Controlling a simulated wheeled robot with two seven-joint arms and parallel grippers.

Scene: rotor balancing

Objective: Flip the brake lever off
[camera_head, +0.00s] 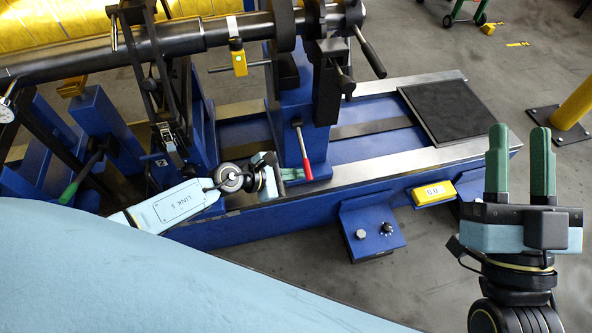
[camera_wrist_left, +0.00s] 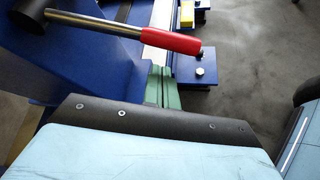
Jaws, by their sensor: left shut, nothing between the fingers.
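The brake lever has a red grip (camera_head: 306,165) and hangs downward from the front of the blue pedestal (camera_head: 288,100) in the head view. In the left wrist view the red grip (camera_wrist_left: 165,38) on its metal rod crosses the upper middle. My left gripper (camera_head: 292,174) is just left of the lever's lower end, its green fingers partly hidden by its own body. In the left wrist view those fingers (camera_wrist_left: 162,85) are shut together, empty, just below the grip; I cannot tell whether they touch it. My right gripper (camera_head: 520,160) is open and empty, fingers up, at the right.
A long dark shaft (camera_head: 150,50) lies across the blue machine bed. A yellow post (camera_head: 578,105) stands at the far right. The floor between the bed and my right arm is clear.

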